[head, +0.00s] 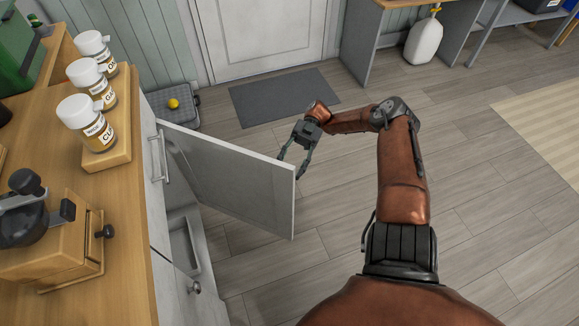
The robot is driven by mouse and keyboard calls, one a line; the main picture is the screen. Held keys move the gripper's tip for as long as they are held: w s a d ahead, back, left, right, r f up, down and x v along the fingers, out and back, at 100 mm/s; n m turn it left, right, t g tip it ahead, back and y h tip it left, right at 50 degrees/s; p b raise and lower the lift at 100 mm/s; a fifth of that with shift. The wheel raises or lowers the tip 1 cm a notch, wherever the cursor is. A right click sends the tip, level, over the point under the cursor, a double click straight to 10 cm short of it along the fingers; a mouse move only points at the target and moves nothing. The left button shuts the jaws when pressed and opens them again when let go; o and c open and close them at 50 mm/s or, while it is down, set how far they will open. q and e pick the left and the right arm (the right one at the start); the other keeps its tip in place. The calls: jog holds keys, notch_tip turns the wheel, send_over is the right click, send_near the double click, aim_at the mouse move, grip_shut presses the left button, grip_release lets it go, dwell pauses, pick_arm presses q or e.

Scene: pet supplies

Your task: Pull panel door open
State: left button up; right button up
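The white panel door (225,175) stands swung out from the cabinet under the wooden counter, with its free edge towards the middle of the head view. My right gripper (291,166) is at the far side of the door, by the top corner of that free edge. My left gripper is not in view.
A bar handle (161,155) and a knob (194,287) show on the cabinet front. Labelled jars (100,133) and a wooden grinder (60,250) stand on the counter (120,220). A grey mat (284,97) lies before the back door. The floor right of the panel is clear.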

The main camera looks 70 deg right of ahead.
jog(key=shift+r, duration=0.1)
notch_tip(320, 180, up, 10)
dwell(0.7)
